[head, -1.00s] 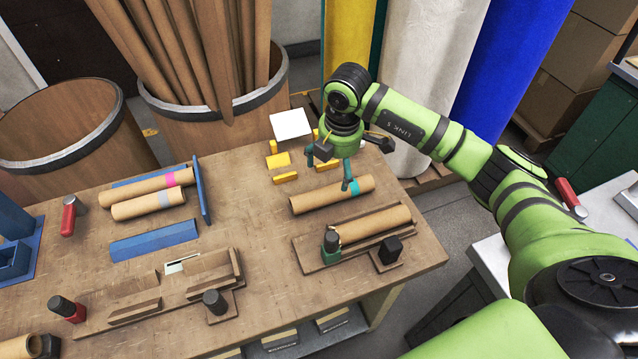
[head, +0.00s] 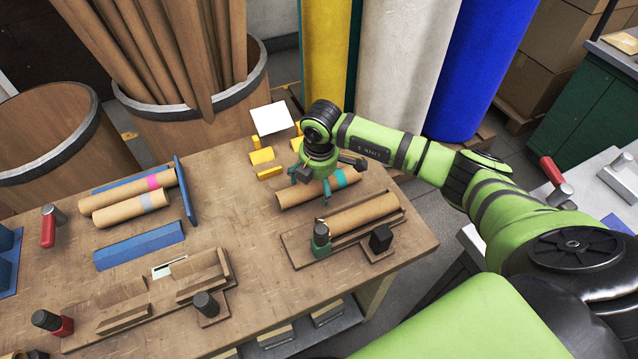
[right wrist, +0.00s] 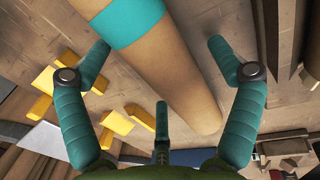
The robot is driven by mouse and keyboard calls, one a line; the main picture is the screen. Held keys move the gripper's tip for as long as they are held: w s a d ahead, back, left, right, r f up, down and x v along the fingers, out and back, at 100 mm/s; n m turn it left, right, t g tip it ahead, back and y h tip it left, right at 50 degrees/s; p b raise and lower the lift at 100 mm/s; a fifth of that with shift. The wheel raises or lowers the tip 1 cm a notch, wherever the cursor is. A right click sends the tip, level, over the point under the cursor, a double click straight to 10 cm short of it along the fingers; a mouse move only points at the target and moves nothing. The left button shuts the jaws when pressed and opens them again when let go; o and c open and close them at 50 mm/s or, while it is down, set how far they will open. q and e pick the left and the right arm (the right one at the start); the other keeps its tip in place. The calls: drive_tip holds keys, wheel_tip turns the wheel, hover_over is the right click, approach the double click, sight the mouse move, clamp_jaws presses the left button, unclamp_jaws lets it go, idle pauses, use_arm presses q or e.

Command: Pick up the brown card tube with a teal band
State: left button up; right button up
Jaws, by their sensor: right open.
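The brown card tube with a teal band (head: 300,194) lies on the workbench, behind a wooden fixture that holds another brown tube. Its teal band (head: 340,179) is at the right end. My right gripper (head: 324,193) is just above the tube, pointing down and hiding part of it. In the right wrist view the tube (right wrist: 170,75) runs between the spread teal fingers of my right gripper (right wrist: 160,70), with the band (right wrist: 130,20) at the top. The gripper is open and holds nothing. My left gripper is out of view.
A plain tube rests in the wooden fixture (head: 300,259), with a green-based knob (head: 321,237) and a black block (head: 380,239) at its front. Yellow blocks (head: 262,156) stand behind. Tubes with pink (head: 160,181) and grey bands lie at left beside a blue plate (head: 185,190).

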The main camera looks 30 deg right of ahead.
drive_tip(key=c, duration=1.4)
drive_tip(key=shift+c, duration=1.4)
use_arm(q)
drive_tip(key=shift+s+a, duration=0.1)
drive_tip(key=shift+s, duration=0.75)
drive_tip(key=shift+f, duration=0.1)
use_arm(e)
drive_tip(key=shift+r, duration=0.15)
wheel_tip(320, 180, up, 9)
drive_tip(key=shift+r+b, duration=0.1)
drive_tip(key=shift+b, duration=1.05)
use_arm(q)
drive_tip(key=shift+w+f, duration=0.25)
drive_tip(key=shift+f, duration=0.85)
use_arm(e)
drive_tip(key=shift+r, duration=0.35)
